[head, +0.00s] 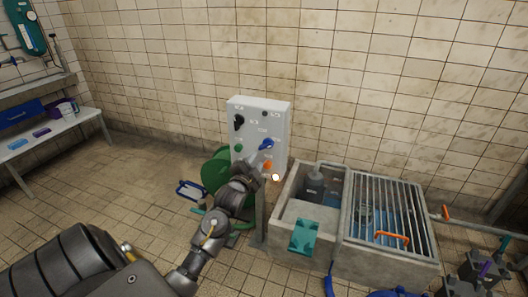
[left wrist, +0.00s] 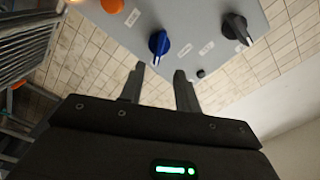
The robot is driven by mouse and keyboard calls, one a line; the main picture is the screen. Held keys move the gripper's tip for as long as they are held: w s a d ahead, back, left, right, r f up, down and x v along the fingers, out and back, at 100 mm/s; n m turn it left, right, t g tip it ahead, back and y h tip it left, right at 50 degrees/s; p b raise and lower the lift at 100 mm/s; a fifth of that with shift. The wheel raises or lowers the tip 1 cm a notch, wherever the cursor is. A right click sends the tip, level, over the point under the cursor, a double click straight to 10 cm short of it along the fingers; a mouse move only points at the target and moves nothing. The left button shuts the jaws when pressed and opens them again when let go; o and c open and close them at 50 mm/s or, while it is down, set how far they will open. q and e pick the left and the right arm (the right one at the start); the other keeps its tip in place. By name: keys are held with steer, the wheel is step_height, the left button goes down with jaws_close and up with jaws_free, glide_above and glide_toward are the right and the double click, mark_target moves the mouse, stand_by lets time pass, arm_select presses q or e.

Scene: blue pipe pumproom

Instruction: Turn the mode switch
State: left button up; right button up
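A light grey control panel (head: 279,118) stands against the tiled wall in the head view. It carries a black rotary knob (head: 239,122) at upper left and a blue rotary knob (head: 266,144) at right. The labels are too small to read, so I cannot tell which knob is the mode switch. In the left wrist view the blue knob (left wrist: 158,42) sits just beyond my left gripper (left wrist: 158,72), roughly in line with the gap between its fingers. The fingers are apart and empty. The black knob (left wrist: 235,28) is further right. My right gripper is not in view.
An orange button (head: 267,165) and a green button (head: 238,148) are on the panel's lower part. A green reel (head: 215,172) stands behind my left arm. A concrete basin (head: 280,204) with a metal grate (head: 388,190) is right of the panel. A bench (head: 82,119) stands far left.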

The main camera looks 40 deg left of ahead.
mark_target(265, 148)
arm_select(q)
steer(key=x, duration=0.7)
steer(key=shift+w+f+b, duration=0.1)
steer(key=shift+w+b, duration=0.15)
steer(key=shift+b, duration=0.1)
steer(key=shift+w+a, duration=0.3)
steer(key=shift+w, duration=0.35)
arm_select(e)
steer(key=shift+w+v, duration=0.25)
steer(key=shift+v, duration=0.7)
arm_select(q)
steer(key=shift+c, duration=0.3)
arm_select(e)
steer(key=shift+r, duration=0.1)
arm_select(q)
jaws_close()
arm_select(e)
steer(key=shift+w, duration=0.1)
